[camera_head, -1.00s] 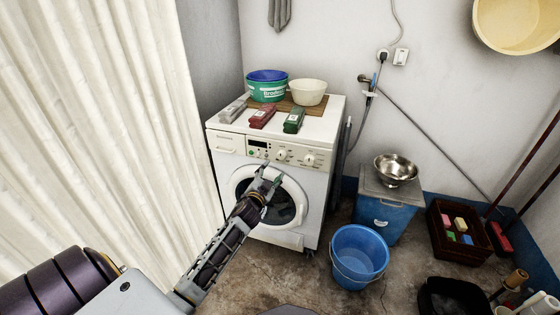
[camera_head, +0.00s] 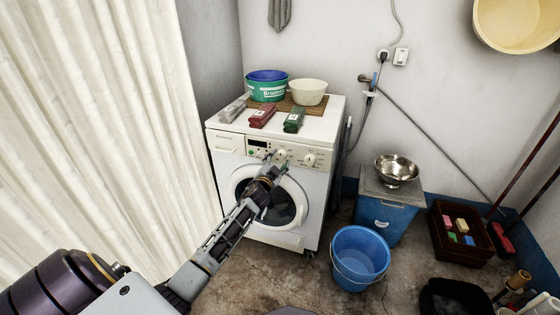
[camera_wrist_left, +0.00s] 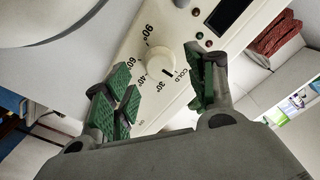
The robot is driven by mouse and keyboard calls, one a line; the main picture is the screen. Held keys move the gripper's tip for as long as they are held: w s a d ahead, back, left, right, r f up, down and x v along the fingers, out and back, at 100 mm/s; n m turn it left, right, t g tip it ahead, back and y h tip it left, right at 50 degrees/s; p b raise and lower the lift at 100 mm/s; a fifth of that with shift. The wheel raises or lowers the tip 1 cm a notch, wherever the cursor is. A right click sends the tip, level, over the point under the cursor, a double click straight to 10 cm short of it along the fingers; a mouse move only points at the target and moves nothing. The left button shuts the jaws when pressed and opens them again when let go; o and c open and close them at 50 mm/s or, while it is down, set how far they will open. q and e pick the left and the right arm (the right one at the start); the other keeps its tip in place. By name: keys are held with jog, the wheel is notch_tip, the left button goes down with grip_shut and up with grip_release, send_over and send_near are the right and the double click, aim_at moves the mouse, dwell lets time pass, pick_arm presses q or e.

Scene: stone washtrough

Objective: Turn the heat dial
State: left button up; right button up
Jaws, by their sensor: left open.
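The heat dial (camera_wrist_left: 160,63) is a round white knob with temperature marks around it, seen in the left wrist view. In the head view it is the left knob (camera_head: 281,156) on the front panel of the white washing machine (camera_head: 225,145). My left gripper (camera_head: 273,157) is open in front of the panel. In the left wrist view its green-padded fingers (camera_wrist_left: 160,88) stand apart, one on each side of the dial in the picture. I cannot tell if they touch it. My right gripper is not in view.
A second knob (camera_head: 309,160) sits right of the dial. A display (camera_head: 257,144) is to its left. Soap packs, a green tub (camera_head: 267,92) and a cream bowl (camera_head: 308,91) stand on top. A blue bucket (camera_head: 360,258) is on the floor at the right.

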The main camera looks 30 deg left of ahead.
aim_at(281, 155)
pick_arm(q)
jog(key=shift+x, duration=1.15)
jog(key=shift+w, duration=0.15)
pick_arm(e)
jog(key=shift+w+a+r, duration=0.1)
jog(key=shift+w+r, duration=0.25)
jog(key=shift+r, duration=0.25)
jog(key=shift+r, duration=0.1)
pick_arm(q)
jog(key=c, duration=1)
jog(key=shift+c, duration=0.2)
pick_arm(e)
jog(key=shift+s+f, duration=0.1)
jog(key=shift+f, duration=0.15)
